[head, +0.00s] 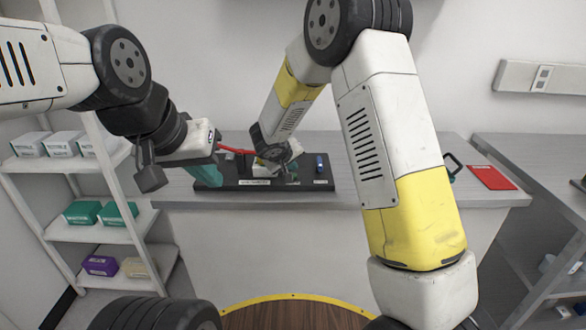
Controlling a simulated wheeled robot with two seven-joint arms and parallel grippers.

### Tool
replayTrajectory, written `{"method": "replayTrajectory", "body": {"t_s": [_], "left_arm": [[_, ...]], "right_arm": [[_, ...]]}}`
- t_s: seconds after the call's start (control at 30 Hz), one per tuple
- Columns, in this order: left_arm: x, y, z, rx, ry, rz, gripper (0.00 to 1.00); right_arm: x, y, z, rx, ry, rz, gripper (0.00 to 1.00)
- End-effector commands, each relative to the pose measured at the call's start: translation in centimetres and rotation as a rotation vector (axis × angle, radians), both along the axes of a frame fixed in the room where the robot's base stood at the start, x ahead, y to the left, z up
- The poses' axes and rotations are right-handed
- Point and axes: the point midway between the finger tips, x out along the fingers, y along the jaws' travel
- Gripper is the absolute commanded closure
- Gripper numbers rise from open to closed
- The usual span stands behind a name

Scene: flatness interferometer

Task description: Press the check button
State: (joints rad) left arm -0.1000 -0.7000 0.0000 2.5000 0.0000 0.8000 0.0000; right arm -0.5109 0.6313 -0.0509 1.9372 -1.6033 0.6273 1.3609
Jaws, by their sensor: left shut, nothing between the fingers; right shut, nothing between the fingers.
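A black instrument board (318,184) lies on the grey bench, with small labels along its front edge. A small blue part (320,163) stands near its right end, and a red bar (236,150) shows at its back left. My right gripper (291,172) is shut and empty, pointing down over the middle of the board. Its arm and wrist cover part of the board. My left gripper (208,177) is shut and empty at the board's left end. I cannot make out the check button, nor whether either fingertip touches anything.
The grey bench (400,189) has free room right of the board. A red folder (491,177) and a dark-handled item (453,163) lie at its right. A white shelf (60,238) with boxes stands left. Another bench (540,160) stands right.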

Motion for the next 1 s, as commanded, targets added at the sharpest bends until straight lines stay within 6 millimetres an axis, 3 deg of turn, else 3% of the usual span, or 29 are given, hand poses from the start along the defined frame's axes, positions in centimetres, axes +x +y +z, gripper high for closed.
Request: {"method": "replayTrajectory", "body": {"t_s": [1.0], "left_arm": [[0.00,0.00,0.00,0.000,0.000,0.000,1.00]], "right_arm": [[-0.01,-0.01,-0.84,0.000,0.000,0.000,1.00]]}}
